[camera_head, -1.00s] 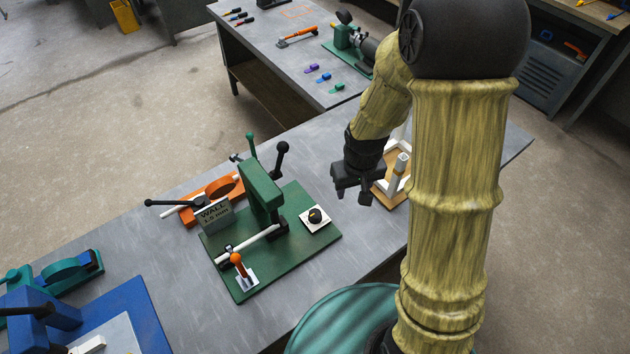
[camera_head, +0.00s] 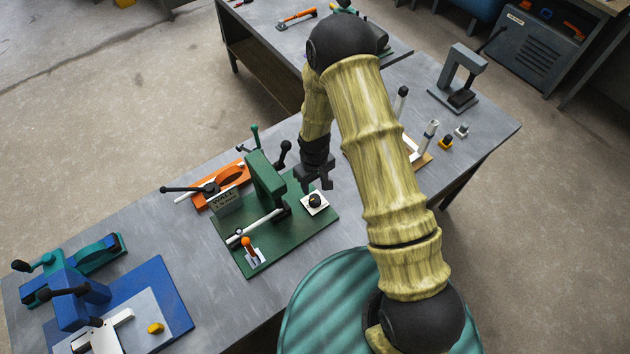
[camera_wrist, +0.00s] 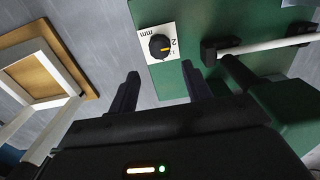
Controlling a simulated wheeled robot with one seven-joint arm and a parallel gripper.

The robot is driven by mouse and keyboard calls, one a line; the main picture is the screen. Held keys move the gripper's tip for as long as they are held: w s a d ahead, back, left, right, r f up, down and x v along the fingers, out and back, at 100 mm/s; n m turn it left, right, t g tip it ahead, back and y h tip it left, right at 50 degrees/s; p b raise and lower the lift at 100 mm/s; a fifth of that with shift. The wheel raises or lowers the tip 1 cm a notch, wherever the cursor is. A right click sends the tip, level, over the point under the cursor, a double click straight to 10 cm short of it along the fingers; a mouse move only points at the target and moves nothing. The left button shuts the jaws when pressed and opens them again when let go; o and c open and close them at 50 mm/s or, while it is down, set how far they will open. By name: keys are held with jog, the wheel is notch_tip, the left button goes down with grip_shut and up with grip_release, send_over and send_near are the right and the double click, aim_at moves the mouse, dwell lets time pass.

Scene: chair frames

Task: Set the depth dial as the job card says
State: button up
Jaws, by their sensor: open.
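The depth dial (camera_head: 315,201) is a black knob on a white plate at the right of the green machine base. In the wrist view the dial (camera_wrist: 160,47) has an orange pointer mark directed to the right; upside-down "2" and "mm" show on its plate (camera_wrist: 146,33). The other scale marks are too small to read. My gripper (camera_head: 313,180) hangs just above and beyond the dial. In the wrist view its open, empty fingers (camera_wrist: 160,76) stand apart, with the dial ahead of the gap.
The green press (camera_head: 265,180) stands left of the dial, with a white tube (camera_head: 255,227) and an orange-handled lever (camera_head: 248,246) in front. An orange fixture (camera_head: 222,180) is behind it. A white frame on a wooden board (camera_wrist: 45,65) lies on the dial's other side.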

aim_at(315, 198)
jog(key=shift+f, duration=0.15)
notch_tip(315, 198, down, 9)
jog(key=b, duration=0.6)
jog(key=shift+f, duration=0.1)
jog(key=shift+r+p, duration=0.35)
jog(key=c, duration=0.6)
jog(key=shift+o, duration=0.2)
jog(key=n, duration=0.8)
jog(key=o, duration=0.3)
jog(key=shift+n, duration=0.5)
jog(key=o, duration=0.5)
